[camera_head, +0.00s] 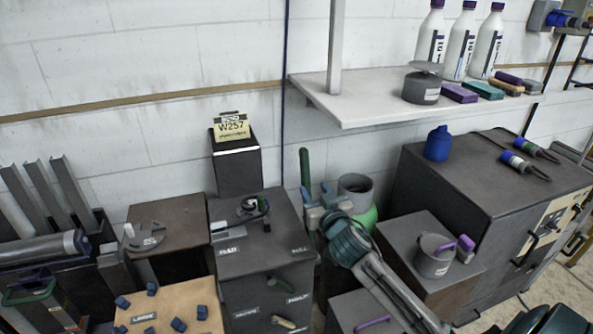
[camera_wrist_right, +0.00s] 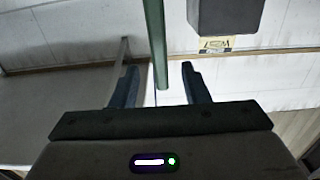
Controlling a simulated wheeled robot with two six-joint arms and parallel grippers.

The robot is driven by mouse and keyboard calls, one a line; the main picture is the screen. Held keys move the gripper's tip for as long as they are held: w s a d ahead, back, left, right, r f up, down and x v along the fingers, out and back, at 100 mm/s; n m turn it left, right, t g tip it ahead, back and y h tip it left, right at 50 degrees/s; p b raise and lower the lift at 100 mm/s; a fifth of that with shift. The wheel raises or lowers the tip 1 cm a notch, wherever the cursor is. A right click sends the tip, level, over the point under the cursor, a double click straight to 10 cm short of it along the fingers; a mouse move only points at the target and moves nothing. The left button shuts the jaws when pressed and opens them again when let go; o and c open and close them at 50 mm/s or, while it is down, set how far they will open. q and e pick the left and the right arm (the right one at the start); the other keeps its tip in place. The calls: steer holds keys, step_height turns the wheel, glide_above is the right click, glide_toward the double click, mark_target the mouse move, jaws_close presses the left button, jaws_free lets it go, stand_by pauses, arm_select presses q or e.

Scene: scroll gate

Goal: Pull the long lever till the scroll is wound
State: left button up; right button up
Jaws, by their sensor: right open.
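The long lever is a green bar (camera_head: 304,168) standing upright beside the dark cabinet. In the right wrist view the green bar (camera_wrist_right: 155,45) comes down from the top edge and its end lies between my finger outlines. My right gripper (camera_head: 318,193) is open, just right of the bar in the head view. In the wrist view its two dark fingers (camera_wrist_right: 159,72) stand apart, with a gap on each side of the bar; I cannot tell its depth between them. A cream panel marked W257 (camera_head: 231,128) is on a dark box (camera_head: 237,170); I cannot make out a scroll. My left gripper is not in view.
A dark cabinet with small handles (camera_head: 262,262) stands left of my right arm. A grey container (camera_head: 356,187) and a green rounded thing (camera_head: 367,217) are close behind the gripper. A shelf (camera_head: 350,108) with bottles hangs above. A box with a grey cup (camera_head: 434,258) stands right.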

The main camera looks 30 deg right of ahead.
mark_target(307, 176)
steer(key=p+x, duration=0.1)
steer(key=x, duration=0.3)
steer(key=p+x, duration=0.1)
steer(key=x, duration=0.4)
steer(key=shift+s+d+r+p, duration=0.1)
steer(key=shift+r+p, duration=0.15)
steer(key=shift+p, duration=0.15)
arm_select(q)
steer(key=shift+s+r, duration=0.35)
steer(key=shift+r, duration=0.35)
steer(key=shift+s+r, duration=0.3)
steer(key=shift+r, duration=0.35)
arm_select(e)
steer(key=shift+w+d+f, duration=0.1)
steer(key=shift+w+d, duration=0.05)
steer(key=shift+w, duration=0.45)
jaws_close()
